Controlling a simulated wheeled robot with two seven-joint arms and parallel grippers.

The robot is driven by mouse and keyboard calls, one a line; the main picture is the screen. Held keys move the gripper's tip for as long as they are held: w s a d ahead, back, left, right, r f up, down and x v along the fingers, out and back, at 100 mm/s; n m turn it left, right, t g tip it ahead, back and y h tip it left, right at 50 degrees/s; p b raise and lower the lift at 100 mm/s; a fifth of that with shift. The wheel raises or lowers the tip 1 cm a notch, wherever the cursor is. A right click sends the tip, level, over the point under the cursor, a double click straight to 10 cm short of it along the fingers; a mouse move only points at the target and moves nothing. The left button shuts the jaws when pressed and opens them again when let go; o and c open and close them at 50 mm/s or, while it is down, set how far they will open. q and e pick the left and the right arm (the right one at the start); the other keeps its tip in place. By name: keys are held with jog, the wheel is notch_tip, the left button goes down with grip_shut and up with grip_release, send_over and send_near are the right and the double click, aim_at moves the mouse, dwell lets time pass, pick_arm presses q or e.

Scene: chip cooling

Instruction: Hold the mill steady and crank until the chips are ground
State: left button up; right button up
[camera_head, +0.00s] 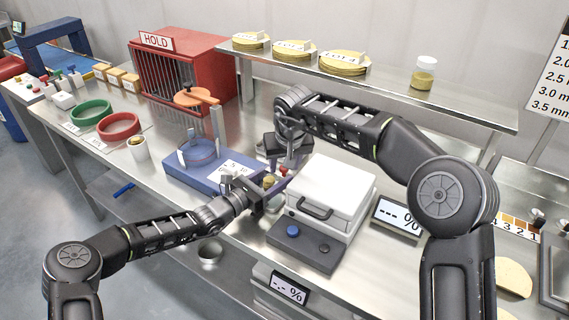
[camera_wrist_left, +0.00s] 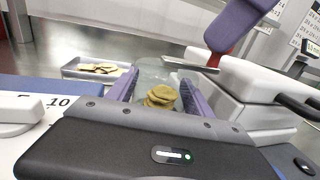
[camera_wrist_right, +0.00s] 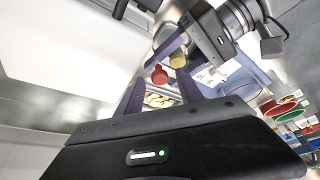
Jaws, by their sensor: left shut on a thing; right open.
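The mill shows in the left wrist view as a clear cup (camera_wrist_left: 152,70) with yellow-brown chips (camera_wrist_left: 160,97) in it, between the purple fingers of my left gripper (camera_wrist_left: 160,88). My left gripper, also in the head view (camera_head: 274,190), is shut on the mill. A red knob (camera_wrist_right: 160,75), apparently the crank's, shows in the right wrist view beside the mill's chips (camera_wrist_right: 177,61). My right gripper (camera_wrist_right: 162,92) is open and empty; in the head view (camera_head: 287,152) it hangs just behind the mill. Its fingers are apart from the knob.
A white lidded box (camera_head: 330,187) stands right of the mill. A blue device (camera_head: 200,172) with a clear ring stands to the left. A metal tray of chips (camera_wrist_left: 95,70) lies behind. A red HOLD cage (camera_head: 175,70) and a shelf (camera_head: 400,95) stand at the back.

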jog(key=shift+c, duration=0.2)
grip_shut()
jog(key=shift+s+a, duration=0.1)
dwell(0.5)
jog(key=a+m+h, duration=0.1)
jog(key=m, duration=0.2)
jog(key=s+a+m+g+h, duration=0.1)
jog(key=a+m, duration=0.1)
jog(key=m, duration=0.2)
jog(key=s+a+m+h, duration=0.1)
jog(key=m+h, duration=0.1)
jog(key=m, duration=0.2)
jog(key=shift+a+f+g, duration=0.3)
jog(key=shift+w+a+r, duration=0.1)
jog(key=shift+a+r, duration=0.05)
jog(key=shift+r, duration=0.1)
dwell(0.3)
